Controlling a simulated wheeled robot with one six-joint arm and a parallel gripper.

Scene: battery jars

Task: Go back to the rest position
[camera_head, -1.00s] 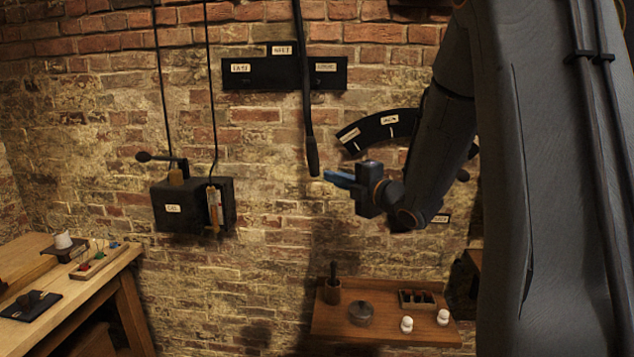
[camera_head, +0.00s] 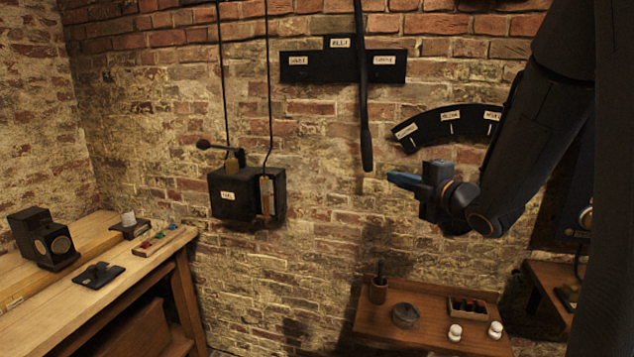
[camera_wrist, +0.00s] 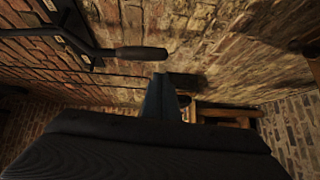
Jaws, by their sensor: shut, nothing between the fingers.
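My gripper (camera_head: 402,180) is at the right of the head view, raised in front of the brick wall with its blue fingers pointing left. The fingers are closed together and hold nothing. In the wrist view, the shut fingers (camera_wrist: 161,98) show at the centre. A long dark lever (camera_head: 366,140) with a thick grip hangs just left of the fingertips. The lever's grip shows near the fingertips in the wrist view (camera_wrist: 140,53). I cannot tell whether they touch.
A black box with a side handle (camera_head: 235,197) is on the wall. A wooden shelf (camera_head: 400,330) below my gripper holds a round dish (camera_head: 405,315), two white knobbed pieces and a small rack. A workbench (camera_head: 40,292) stands at left. Labelled plates (camera_head: 345,62) hang above. Open air lies left of the lever.

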